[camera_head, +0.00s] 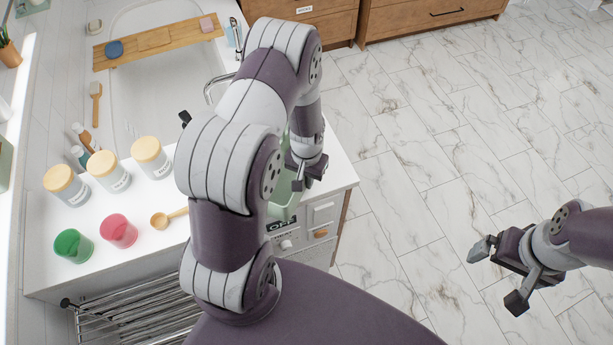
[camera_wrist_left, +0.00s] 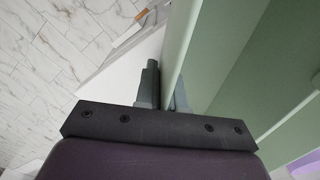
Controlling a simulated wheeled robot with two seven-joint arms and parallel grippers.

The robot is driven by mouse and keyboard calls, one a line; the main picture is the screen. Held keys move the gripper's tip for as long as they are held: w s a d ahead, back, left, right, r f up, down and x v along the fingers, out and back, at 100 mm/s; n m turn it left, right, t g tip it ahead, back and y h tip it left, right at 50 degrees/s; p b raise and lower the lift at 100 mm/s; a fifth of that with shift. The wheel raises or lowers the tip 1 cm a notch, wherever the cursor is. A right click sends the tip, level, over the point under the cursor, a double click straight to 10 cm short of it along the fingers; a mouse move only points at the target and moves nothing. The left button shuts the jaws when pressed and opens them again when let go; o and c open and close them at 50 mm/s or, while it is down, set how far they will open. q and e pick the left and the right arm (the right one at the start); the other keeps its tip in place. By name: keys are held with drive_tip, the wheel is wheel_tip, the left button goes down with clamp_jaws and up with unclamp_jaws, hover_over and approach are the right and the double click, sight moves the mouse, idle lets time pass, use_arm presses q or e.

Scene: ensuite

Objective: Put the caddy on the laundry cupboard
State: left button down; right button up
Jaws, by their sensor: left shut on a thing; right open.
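The pale green caddy (camera_head: 284,204) is at the right end of the white counter, mostly hidden behind my left arm. I cannot tell whether it touches the counter. My left gripper (camera_head: 306,178) is shut on its upper wall. In the left wrist view, the fingers (camera_wrist_left: 165,88) pinch the green wall of the caddy (camera_wrist_left: 228,50), one finger on each side. My right gripper (camera_head: 498,276) is open and empty over the floor at the right. A wooden cupboard (camera_head: 330,24) with a small label stands at the top; the label is too small to read.
Lidded jars (camera_head: 109,171), a green cup (camera_head: 73,245), a red cup (camera_head: 118,231) and a wooden scoop (camera_head: 169,217) stand on the counter (camera_head: 50,280). A bath with a wooden tray (camera_head: 155,41) lies behind. The marble floor (camera_head: 430,140) is clear.

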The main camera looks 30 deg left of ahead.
use_arm(q)
drive_tip(key=shift+s+d+f, duration=0.1)
drive_tip(key=shift+s, duration=0.05)
drive_tip(key=c, duration=1.2)
unclamp_jaws()
drive_tip(key=shift+c, duration=0.2)
